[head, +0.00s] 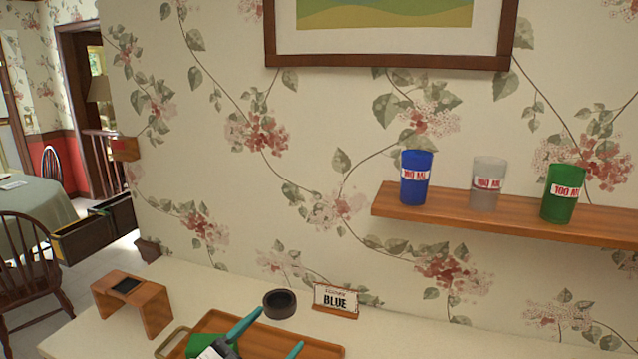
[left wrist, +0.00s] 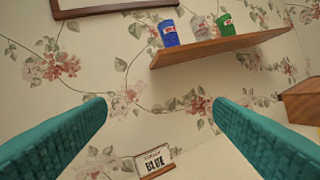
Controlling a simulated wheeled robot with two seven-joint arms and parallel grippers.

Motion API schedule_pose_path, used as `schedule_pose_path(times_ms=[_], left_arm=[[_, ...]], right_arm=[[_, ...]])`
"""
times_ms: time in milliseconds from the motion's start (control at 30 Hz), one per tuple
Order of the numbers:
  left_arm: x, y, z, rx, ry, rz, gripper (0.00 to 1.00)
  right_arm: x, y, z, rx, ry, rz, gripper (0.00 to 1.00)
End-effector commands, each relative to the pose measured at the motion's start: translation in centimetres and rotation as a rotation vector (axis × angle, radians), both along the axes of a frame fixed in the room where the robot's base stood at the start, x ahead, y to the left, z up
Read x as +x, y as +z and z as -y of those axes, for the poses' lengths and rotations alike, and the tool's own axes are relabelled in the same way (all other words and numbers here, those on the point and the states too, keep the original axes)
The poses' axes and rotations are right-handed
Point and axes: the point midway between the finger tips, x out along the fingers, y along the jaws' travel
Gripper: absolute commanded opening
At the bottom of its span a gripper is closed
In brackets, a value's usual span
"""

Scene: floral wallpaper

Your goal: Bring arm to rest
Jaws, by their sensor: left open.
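My left gripper (head: 270,338) is low in the head view, over the wooden tray, with its two teal fingers spread apart. In the left wrist view the fingers of my left gripper (left wrist: 160,105) are wide apart with nothing between them, facing the wall. My right gripper is not in view.
A wall shelf (head: 385,203) holds blue (head: 416,178), clear (head: 487,183) and green (head: 562,193) cups. On the counter (head: 90,335) are a "BLUE" sign (head: 336,300), a dark ring (head: 280,303), a wooden stand (head: 150,310) and a tray (head: 310,347) with a green item (head: 198,344).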

Motion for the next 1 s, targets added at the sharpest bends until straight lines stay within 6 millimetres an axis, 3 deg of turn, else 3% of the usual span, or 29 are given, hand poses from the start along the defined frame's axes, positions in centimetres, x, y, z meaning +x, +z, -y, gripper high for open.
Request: schedule_pose_path(times_ms=[167,300,400,600,900,1000], left_arm=[[-1.3,-5.1,-6.1,-0.081,0.423,-0.291,0.76],[-5.7,-11.8,-10.2,-0.006,0.648,-0.635,0.76],[-10.0,-15.8,-11.8,0.078,0.715,-0.865,0.76],[-17.4,-20.2,-12.7,0.219,0.714,-1.189,0.76],[-26.5,-22.9,-12.5,0.376,0.596,-1.521,0.76],[-25.4,-25.6,-12.4,0.381,0.599,-1.52,0.76]], right_arm=[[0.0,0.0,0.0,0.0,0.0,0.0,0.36],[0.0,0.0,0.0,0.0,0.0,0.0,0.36],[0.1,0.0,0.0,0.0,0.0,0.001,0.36],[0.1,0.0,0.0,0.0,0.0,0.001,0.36],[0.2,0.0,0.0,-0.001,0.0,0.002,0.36],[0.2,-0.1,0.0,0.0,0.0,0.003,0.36]])
